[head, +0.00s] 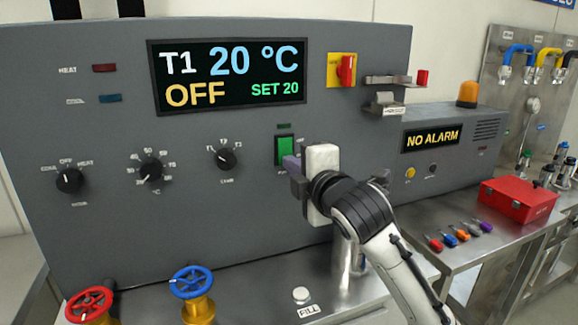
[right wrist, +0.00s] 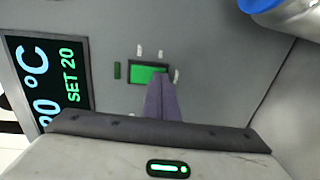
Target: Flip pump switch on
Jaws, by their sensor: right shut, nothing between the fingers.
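The pump switch (head: 285,148) is a green rocker in a dark frame on the grey control panel (head: 230,215). A small dark green lamp (head: 284,126) sits just above it. My right gripper (head: 291,163) is shut and empty, its fingertips at the switch's lower right edge in the head view. In the right wrist view the switch (right wrist: 148,74) shows bright green, and the purple fingertips (right wrist: 163,82) overlap its edge. I cannot tell whether they touch it. The label under the switch is partly hidden by the gripper. My left gripper is not in view.
A display (head: 230,75) reads T1 20 °C, OFF, SET 20. Several knobs, a red switch on a yellow plate (head: 342,70) and a NO ALARM display (head: 431,138) are nearby. Red (head: 90,305) and blue (head: 191,282) valve wheels stand below. A red box (head: 517,199) is at right.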

